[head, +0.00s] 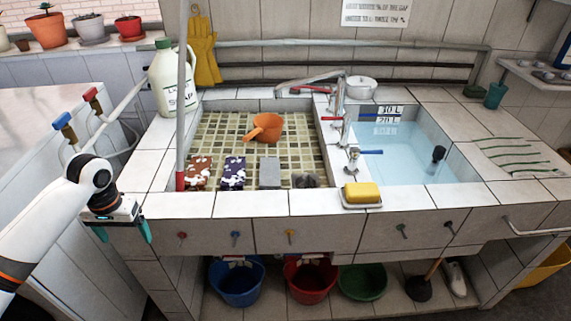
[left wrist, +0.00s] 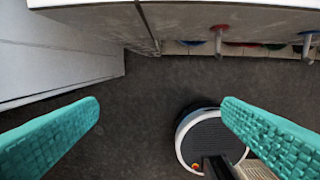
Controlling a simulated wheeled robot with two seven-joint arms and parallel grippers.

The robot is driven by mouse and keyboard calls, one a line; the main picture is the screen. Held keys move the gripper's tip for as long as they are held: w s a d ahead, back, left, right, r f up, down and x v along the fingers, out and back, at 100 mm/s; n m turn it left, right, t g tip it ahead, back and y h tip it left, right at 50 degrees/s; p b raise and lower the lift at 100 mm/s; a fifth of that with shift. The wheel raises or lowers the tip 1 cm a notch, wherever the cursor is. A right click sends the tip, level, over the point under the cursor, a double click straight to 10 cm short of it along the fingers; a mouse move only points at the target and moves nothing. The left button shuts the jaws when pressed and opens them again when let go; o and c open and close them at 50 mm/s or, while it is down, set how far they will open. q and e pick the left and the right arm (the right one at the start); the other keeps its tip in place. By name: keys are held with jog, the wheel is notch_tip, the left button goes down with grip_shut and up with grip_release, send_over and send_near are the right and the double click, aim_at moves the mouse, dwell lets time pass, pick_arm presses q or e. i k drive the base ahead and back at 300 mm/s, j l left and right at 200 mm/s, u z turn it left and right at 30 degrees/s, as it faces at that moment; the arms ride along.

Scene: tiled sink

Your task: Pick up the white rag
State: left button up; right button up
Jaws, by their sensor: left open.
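No plain white rag stands out clearly. In the tiled basin (head: 219,126), a brown-and-white patterned piece (head: 198,172), a dark blue-and-white one (head: 233,173) and a grey one (head: 270,173) lie in a row near the front edge. Small white patches show at the rims of the blue bucket and red bucket under the counter; I cannot tell what they are. My left gripper (head: 123,232) is in front of the counter's left end, pointing down. Its teal fingers (left wrist: 160,125) are apart with only floor between them. My right gripper is not in view.
An orange scoop (head: 266,127) lies in the basin, beside a water-filled sink (head: 400,155). A yellow sponge (head: 362,192) sits on the front ledge. A soap jug (head: 172,82) stands at the left. Blue (head: 237,287), red (head: 310,282) and green (head: 362,283) buckets stand below.

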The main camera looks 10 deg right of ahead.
aim_at(269, 167)
jog(key=i+l, duration=0.2)
jog(key=l, duration=0.15)
jog(key=i+l, duration=0.2)
jog(key=l, duration=0.2)
jog(key=i+l, duration=0.2)
jog(key=l, duration=0.15)
jog(key=i+l, duration=0.2)
jog(key=l, duration=0.15)
jog(key=i+l, duration=0.2)
jog(key=l, duration=0.2)
